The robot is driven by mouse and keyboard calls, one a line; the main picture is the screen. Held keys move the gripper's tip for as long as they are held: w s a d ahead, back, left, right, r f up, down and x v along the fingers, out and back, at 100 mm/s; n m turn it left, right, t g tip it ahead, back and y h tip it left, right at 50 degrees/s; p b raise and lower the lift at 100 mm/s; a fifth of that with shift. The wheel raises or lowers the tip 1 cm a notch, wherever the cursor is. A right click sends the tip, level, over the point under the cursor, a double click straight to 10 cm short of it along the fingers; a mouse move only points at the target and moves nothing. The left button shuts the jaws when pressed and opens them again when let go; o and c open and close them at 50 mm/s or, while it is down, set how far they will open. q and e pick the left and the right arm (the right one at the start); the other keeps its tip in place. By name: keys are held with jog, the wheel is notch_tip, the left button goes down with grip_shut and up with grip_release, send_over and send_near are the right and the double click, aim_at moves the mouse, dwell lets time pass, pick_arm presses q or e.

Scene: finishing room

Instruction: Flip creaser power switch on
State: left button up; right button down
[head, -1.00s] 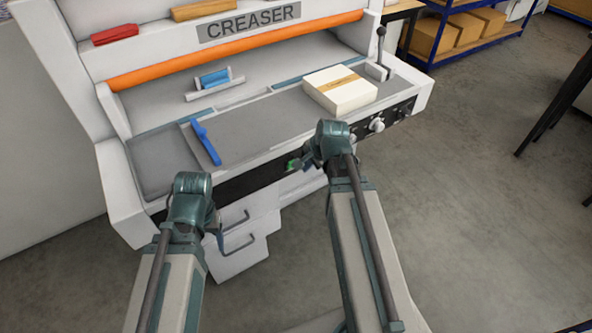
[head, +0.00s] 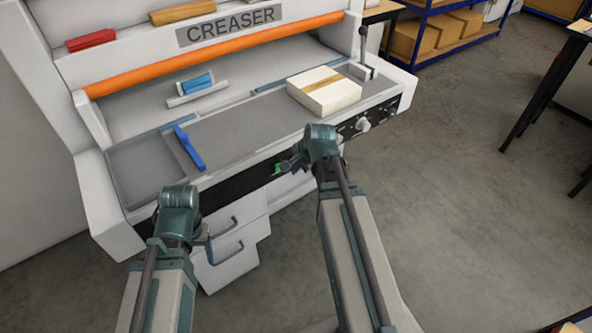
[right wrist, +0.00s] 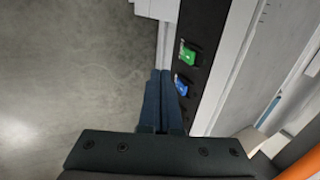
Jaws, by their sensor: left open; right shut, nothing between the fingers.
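The creaser (head: 228,133) is a white machine with a black control strip (head: 245,182) along its front edge. In the head view a small green switch (head: 279,169) shows on this strip, partly hidden by my right gripper (head: 284,163). In the right wrist view the green switch (right wrist: 189,54) and a blue switch (right wrist: 181,86) each have a small lever. I cannot read any power label. My right gripper's closed fingers (right wrist: 160,76) are empty and beside the strip, close to the blue switch; contact is unclear. My left gripper (head: 205,238) is open, low before the drawers.
White drawers with grey handles (head: 228,251) stand below the strip. A banded paper stack (head: 325,98) and a blue-handled tool (head: 188,147) lie on the bed. Knobs (head: 362,125) are farther right on the strip.

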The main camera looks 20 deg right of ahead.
aim_at(280, 162)
jog(key=w+a+f+b, duration=0.1)
jog(key=w+f+b, duration=0.3)
jog(key=w, duration=0.3)
jog(key=shift+a+f+b, duration=0.2)
jog(key=shift+f+b, duration=0.2)
jog(key=shift+f, duration=0.45)
jog(key=shift+w+a+r+g+p, duration=0.1)
jog(key=shift+w+r+g+p, duration=0.4)
jog(key=shift+w+p, duration=0.4)
jog(key=shift+s+f, duration=0.25)
jog(key=shift+s, duration=0.05)
jog(key=shift+r, duration=0.15)
